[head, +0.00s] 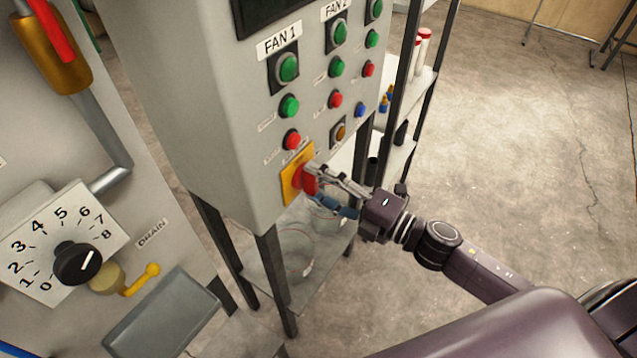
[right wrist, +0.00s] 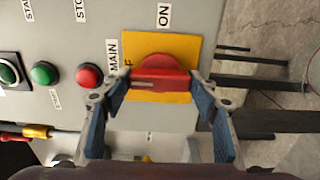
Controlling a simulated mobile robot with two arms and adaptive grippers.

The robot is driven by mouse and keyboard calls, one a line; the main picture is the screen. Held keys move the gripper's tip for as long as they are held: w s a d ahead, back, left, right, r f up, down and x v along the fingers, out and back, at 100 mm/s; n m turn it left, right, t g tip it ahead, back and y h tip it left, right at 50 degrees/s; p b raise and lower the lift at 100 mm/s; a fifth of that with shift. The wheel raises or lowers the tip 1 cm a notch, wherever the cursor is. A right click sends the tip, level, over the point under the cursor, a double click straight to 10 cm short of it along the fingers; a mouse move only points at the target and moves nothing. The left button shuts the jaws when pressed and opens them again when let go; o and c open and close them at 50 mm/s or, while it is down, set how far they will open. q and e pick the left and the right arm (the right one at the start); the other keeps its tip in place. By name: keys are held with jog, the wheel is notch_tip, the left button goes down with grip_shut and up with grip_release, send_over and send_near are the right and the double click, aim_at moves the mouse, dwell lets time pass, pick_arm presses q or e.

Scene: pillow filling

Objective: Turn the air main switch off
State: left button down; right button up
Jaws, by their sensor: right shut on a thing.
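The air main switch is a red rotary handle (head: 309,182) on a yellow plate (head: 290,177), low on the grey control cabinet's front. In the right wrist view the red handle (right wrist: 160,80) sits on the yellow plate (right wrist: 187,55), with an "ON" label and a "MAIN" label beside it. My right gripper (head: 312,180) is at the handle, its two fingers on either side of the handle's ends. It also shows in the right wrist view (right wrist: 160,82), shut on the handle. The fingers hide part of the handle in the head view. My left gripper is not in view.
The grey cabinet (head: 220,110) carries green and red buttons under the "FAN 1" sign (head: 280,43). A numbered dial (head: 77,262) and a yellow drain lever (head: 142,279) are at the left. A shelf rack (head: 425,85) stands behind my right gripper. Open floor lies right.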

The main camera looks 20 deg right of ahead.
jog(key=o, duration=1.1)
jog(key=v, duration=1.2)
jog(key=shift+d+f, duration=0.1)
